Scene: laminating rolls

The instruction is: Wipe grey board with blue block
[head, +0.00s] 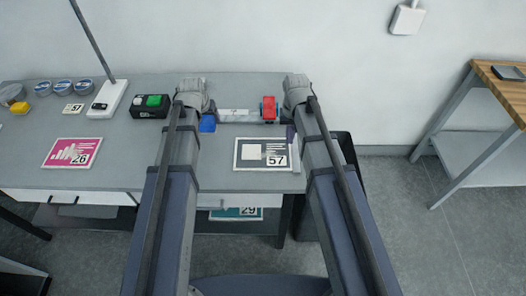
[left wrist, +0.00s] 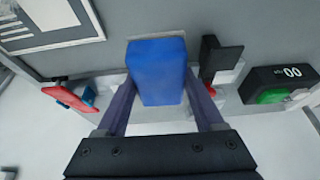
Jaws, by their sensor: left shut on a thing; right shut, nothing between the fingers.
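The blue block (head: 208,124) is held between the fingers of my left gripper (head: 207,113), at the middle of the table. In the left wrist view the blue block (left wrist: 157,68) fills the space between the purple fingers; whether it touches the table I cannot tell. The grey board (head: 277,146), a dark panel in a white frame with a white square and the number 57, lies to the right of the block, apart from it. Part of it shows at the upper left of the left wrist view (left wrist: 28,14). My right gripper (head: 291,135) is shut and empty at the board's right side.
A pale rail with a red piece (head: 269,108) lies behind the board. A black box with a green button (head: 152,104) stands left of my left gripper. A pink card numbered 26 (head: 72,153) and several round tins (head: 63,88) lie farther left on the table (head: 120,150).

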